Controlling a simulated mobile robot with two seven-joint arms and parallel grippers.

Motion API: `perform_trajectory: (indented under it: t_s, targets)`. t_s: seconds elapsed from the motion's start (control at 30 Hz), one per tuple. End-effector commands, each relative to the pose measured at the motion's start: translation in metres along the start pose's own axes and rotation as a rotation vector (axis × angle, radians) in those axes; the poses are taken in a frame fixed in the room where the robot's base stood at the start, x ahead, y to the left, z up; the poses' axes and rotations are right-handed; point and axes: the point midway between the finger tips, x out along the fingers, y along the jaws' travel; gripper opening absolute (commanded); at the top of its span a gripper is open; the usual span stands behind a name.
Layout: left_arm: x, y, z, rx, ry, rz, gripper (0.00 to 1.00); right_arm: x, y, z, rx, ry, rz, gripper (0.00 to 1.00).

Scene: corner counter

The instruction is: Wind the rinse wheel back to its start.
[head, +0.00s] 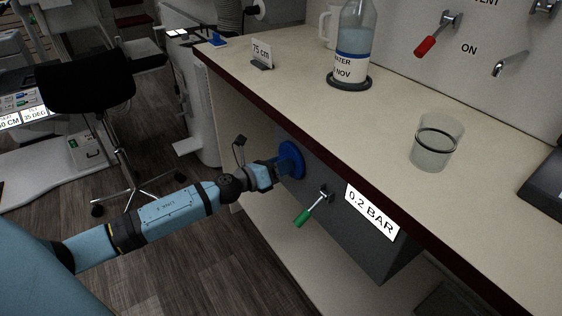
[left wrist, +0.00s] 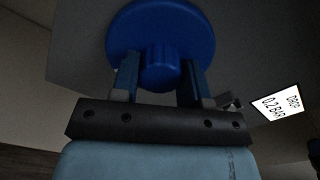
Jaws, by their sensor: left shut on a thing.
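The rinse wheel (head: 292,159) is a round blue wheel on the front of a dark grey box under the counter. My left gripper (head: 278,169) reaches it from the left in the head view. In the left wrist view the blue wheel (left wrist: 160,30) fills the top middle, with a round hub standing out from it. My left gripper's fingers (left wrist: 160,78) lie on both sides of that hub, shut on it. The wheel's far side is hidden. My right gripper is in neither view.
A green-handled lever (head: 308,212) sticks out right of the wheel, near a "0.2 BAR" sign (head: 372,211). The counter (head: 300,75) overhangs the box. On it stand a water bottle (head: 352,50), a glass (head: 437,143) and a "75 cm" sign (head: 262,53). A red-handled lever (head: 430,42) is on the wall.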

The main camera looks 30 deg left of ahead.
Motion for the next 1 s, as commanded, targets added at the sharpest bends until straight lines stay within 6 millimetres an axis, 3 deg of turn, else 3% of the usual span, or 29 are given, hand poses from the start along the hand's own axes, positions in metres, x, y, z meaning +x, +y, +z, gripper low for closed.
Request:
perform_trajectory:
  t_s: [0.37, 0.67, 1.0]
  targets:
    - [0.000, -0.002, 0.004, -0.359, -0.002, 0.001, 0.18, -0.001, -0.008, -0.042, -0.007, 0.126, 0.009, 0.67]
    - [0.000, -0.003, 0.005, -0.644, -0.001, 0.001, 0.18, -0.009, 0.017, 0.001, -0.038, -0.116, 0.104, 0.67]
    - [0.000, -0.003, 0.005, -0.966, -0.002, 0.002, 0.18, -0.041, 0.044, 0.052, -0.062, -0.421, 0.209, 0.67]
